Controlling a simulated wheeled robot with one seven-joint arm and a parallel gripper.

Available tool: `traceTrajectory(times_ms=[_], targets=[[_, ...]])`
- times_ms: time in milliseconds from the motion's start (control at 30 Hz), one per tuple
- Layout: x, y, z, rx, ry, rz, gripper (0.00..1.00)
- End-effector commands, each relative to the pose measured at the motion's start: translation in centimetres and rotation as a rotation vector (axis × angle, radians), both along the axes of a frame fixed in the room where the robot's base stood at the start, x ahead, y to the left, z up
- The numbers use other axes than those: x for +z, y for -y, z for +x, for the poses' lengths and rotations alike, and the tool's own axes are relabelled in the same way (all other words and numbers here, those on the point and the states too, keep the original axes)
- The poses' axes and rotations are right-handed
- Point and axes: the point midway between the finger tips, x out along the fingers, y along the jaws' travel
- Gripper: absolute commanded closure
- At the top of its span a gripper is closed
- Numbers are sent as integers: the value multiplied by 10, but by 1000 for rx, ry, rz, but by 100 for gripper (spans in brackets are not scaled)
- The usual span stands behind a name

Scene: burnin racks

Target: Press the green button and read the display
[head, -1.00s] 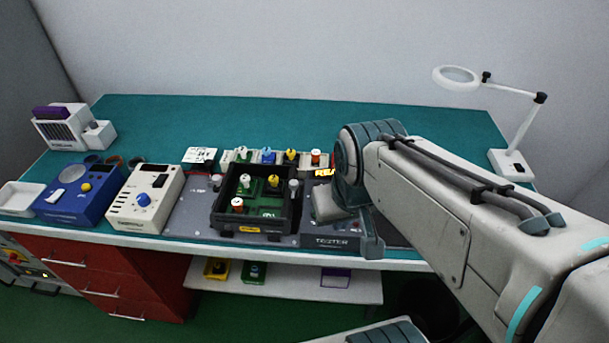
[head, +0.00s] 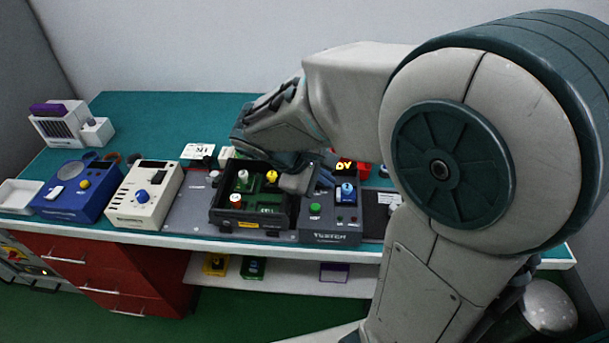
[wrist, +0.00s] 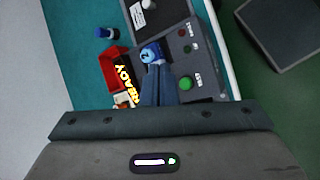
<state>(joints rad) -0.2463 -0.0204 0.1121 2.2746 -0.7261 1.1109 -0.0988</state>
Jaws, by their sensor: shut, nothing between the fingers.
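The tester (head: 330,238) is a dark grey box at the front of the bench. Its round green button (head: 315,207) stands on the top; in the wrist view the button (wrist: 186,83) has a label reading TEST beside it. A red-framed display (head: 352,167) stands behind, partly hidden by my arm. In the wrist view the display (wrist: 124,84) shows yellow letters that look like READY. A blue-capped part (head: 345,192) sits on the tester. My gripper (wrist: 156,68) is shut and empty, its tips over the tester beside the blue part (wrist: 151,52), apart from the button.
A black tray (head: 246,223) with capped parts on green boards stands left of the tester. A cream box (head: 140,205) and a blue box (head: 68,200) lie farther left. Red drawers (head: 120,280) and a lower shelf are under the bench. Small lamps sit near the button.

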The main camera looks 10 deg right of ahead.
Motion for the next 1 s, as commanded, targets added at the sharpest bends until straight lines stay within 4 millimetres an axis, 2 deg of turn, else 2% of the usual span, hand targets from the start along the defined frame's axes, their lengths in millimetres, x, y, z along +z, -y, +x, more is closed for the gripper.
traceTrajectory(times_ms=[100,267,733,1000], targets=[[-4,-10,22,116,-38,-104,100],[-5,-17,36,186,-53,-168,100],[-8,-17,38,193,-54,-175,100],[-31,-17,38,193,-55,-175,100]])
